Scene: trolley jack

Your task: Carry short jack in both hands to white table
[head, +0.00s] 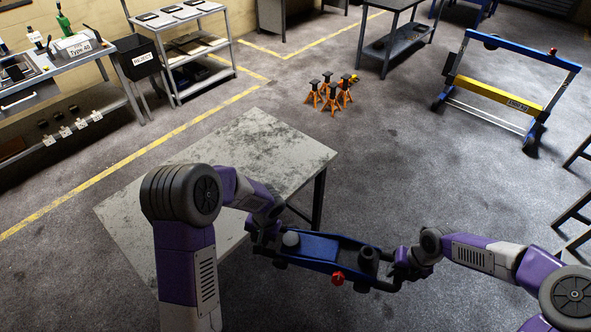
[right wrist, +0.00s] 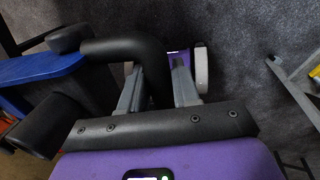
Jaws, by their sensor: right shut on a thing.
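The short jack (head: 318,247) is a blue, low body with black ends, a grey round pad and a red knob. It hangs roughly level in front of me, off the floor. My right gripper (head: 402,268) is at its right end. In the right wrist view my right gripper's fingers (right wrist: 157,88) are shut on the jack's black bar (right wrist: 125,50). My left gripper (head: 264,234) is at the jack's left end, its fingers too small and dark to make out. The white table (head: 262,140), with a worn grey-white top, stands just beyond and left of the jack.
The white table's top is bare where it shows; my left arm covers part of it. Orange jack stands (head: 330,92) are on the floor behind it. A blue-and-yellow frame (head: 505,95) stands at back right. A shelf trolley (head: 190,50) is at back left. Floor right of the table is clear.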

